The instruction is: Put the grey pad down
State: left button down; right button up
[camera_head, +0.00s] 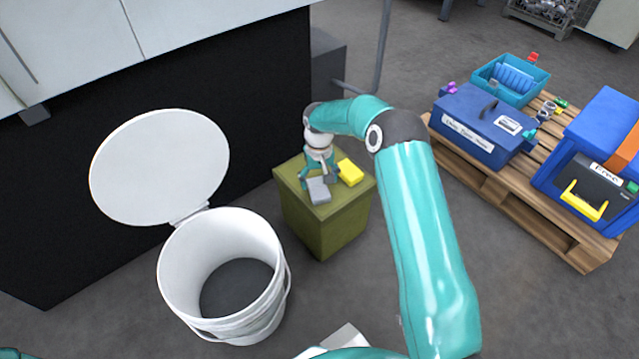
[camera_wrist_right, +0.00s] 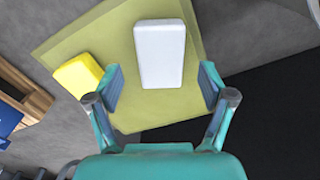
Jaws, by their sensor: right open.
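The grey pad (camera_head: 318,190) lies flat on top of an olive-green box (camera_head: 325,235), near its front left edge. In the right wrist view the pad (camera_wrist_right: 160,52) looks pale and lies on the box top (camera_wrist_right: 115,40), ahead of and between the fingers. My right gripper (camera_head: 318,183) is open above the box top. In the wrist view its two fingers (camera_wrist_right: 160,88) stand apart with a gap on each side of the pad. My left gripper is not in view.
A yellow block (camera_head: 349,172) lies beside the pad on the box; it also shows in the wrist view (camera_wrist_right: 78,75). A white bucket (camera_head: 283,290) with its lid (camera_head: 160,165) raised stands left of the box. A pallet (camera_head: 530,200) with blue cases is at the right.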

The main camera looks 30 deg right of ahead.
aim_at(319, 189)
notch_tip(319, 189, up, 8)
jog(key=p, duration=0.2)
dwell(0.5)
